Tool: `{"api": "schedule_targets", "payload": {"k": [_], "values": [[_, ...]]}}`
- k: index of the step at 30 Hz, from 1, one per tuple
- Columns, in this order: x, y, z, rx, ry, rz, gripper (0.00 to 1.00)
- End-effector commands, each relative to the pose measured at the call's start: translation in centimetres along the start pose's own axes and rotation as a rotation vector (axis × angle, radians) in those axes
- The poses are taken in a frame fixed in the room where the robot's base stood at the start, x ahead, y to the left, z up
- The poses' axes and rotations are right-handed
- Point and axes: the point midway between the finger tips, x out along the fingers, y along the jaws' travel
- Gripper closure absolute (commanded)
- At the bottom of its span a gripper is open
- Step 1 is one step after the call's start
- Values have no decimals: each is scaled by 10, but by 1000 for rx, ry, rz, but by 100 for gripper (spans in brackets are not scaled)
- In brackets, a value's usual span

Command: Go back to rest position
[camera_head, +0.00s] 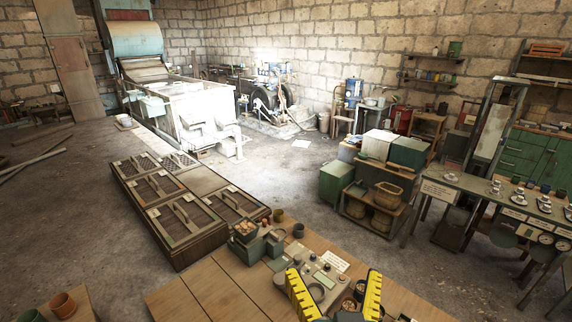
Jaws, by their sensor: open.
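My gripper (333,276) shows at the bottom of the head view, its two yellow fingers spread wide apart. It is open, and no object is visibly held between the fingers. It is over the wooden table (205,297) in the foreground, and items on the tabletop show between and behind the fingers. The engine (268,92), with a dark wheel, stands far off by the back wall. Its belt cannot be made out at this distance. The rest of my arm is out of view.
Near the gripper are a small green machine (246,246), a white card (335,261) and dark cups (298,230). Lidded wooden trays (185,235) stand left of the table. A crate stand (372,238) and a cup-laden bench (470,185) stand right. Open floor lies between.

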Motion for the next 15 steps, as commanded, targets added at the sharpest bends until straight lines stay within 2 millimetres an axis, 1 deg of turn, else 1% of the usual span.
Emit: {"api": "schedule_targets", "payload": {"k": [1,2,3,5,6,7,9,11,14,15], "values": [[-21,1,-25,-4,99,1,0],[-33,0,-41,-8,159,-1,0],[-50,0,-60,-12,237,-3,0],[-74,-1,-88,-19,349,-3,0],[-90,-1,-105,-24,422,-3,0],[-97,-1,-117,-32,483,-2,0],[-99,-2,-157,-36,483,-1,0],[-101,-3,-176,-34,480,-2,0],[-105,-4,-210,-30,479,-3,0],[-106,-4,-226,-28,478,-3,0]]}}
